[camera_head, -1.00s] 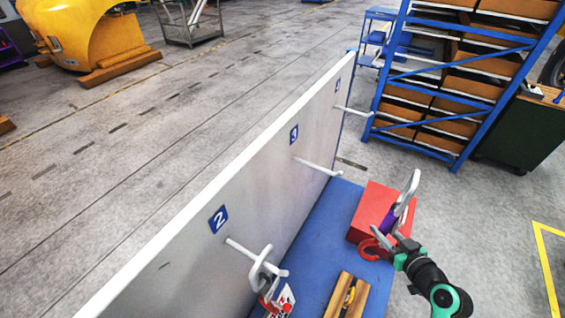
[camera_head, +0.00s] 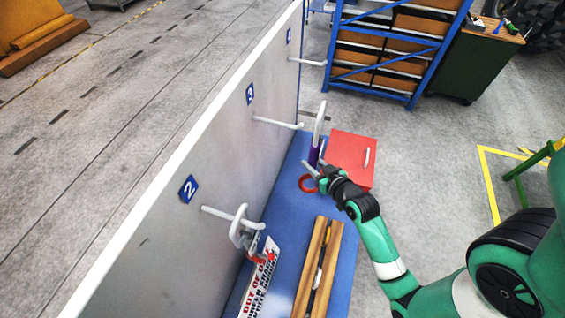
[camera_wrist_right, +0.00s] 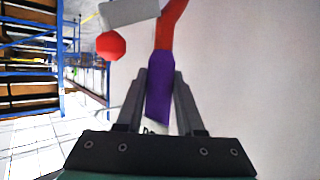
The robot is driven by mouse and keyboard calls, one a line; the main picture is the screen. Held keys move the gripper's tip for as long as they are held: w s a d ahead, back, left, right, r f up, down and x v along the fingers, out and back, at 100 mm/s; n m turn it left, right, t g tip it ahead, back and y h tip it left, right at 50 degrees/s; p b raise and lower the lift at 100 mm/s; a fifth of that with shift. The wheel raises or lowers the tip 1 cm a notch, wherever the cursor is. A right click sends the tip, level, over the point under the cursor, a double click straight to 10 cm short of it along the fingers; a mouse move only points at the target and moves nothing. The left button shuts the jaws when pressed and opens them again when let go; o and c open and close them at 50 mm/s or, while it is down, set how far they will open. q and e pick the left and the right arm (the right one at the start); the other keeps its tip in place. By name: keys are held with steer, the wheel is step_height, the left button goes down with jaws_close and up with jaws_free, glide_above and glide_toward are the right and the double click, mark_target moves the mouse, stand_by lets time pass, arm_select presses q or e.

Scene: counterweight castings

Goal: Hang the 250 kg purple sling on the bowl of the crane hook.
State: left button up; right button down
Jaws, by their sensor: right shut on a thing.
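My right gripper (camera_head: 314,170) is shut on a purple piece (camera_head: 314,155), which I take to be the purple sling. A white elongated ring (camera_head: 321,118) stands above it and a red hook (camera_head: 307,184) shows below. In the right wrist view the purple piece (camera_wrist_right: 160,85) sits between both fingers, with a red part (camera_wrist_right: 172,25) joined to its far end. A grey bar (camera_wrist_right: 130,11) and a red rounded end (camera_wrist_right: 111,46) show beside it. I cannot identify a separate crane hook. The left gripper is not in view.
A grey board (camera_head: 225,130) carries pegs numbered 2 and 3 (camera_head: 275,123). Another white ring (camera_head: 242,225) hangs on peg 2 beside a tag with lettering (camera_head: 260,280). A red box (camera_head: 351,155) and wooden bars (camera_head: 318,265) lie on the blue surface (camera_head: 285,215).

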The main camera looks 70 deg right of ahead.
steer(key=w, duration=0.9)
step_height(320, 180, down, 6)
steer(key=w, duration=0.1)
steer(key=shift+a+f, duration=0.15)
steer(key=shift+a, duration=0.3)
steer(key=shift+f, duration=0.1)
steer(key=c, duration=0.5)
jaws_free()
steer(key=shift+f, duration=0.15)
steer(key=shift+s, duration=0.1)
steer(key=v, duration=0.3)
steer(key=b+v, duration=0.1)
steer(key=v, duration=0.7)
steer(key=shift+a+r, duration=0.25)
steer(key=shift+r, duration=0.15)
